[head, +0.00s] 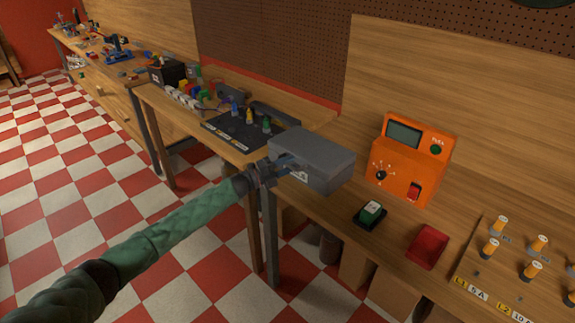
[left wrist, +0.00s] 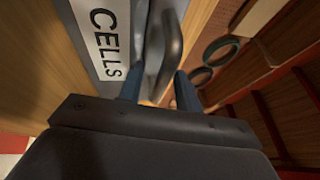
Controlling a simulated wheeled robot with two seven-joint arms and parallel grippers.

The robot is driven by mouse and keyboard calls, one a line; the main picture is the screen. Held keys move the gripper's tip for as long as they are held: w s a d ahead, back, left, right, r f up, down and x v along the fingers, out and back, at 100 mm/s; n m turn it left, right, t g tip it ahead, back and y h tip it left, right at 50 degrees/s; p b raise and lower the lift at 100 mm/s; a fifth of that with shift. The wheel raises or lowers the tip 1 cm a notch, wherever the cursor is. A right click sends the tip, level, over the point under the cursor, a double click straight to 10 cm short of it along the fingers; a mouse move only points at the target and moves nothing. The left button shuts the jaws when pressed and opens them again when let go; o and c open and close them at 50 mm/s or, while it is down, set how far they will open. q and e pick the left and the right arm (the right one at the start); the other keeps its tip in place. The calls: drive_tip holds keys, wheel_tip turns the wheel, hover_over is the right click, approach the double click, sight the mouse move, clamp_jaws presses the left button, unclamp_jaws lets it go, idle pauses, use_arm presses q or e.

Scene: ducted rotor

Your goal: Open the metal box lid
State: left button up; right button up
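The grey metal box (head: 318,152) stands on the wooden bench, and its lid looks shut. My left gripper (head: 286,163) is at the box's front face. In the left wrist view the box front carries a white label reading CELLS (left wrist: 106,38). A dark curved handle (left wrist: 172,42) stands out beside the label. The two blue fingers of my left gripper (left wrist: 158,92) are apart, one on each side of the handle's lower end. I cannot tell whether they touch it. My right gripper is not in view.
A board with orange-capped posts (head: 510,275) is at the right.

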use_arm(q)
clamp_jaws()
drive_tip(key=shift+r, duration=0.1)
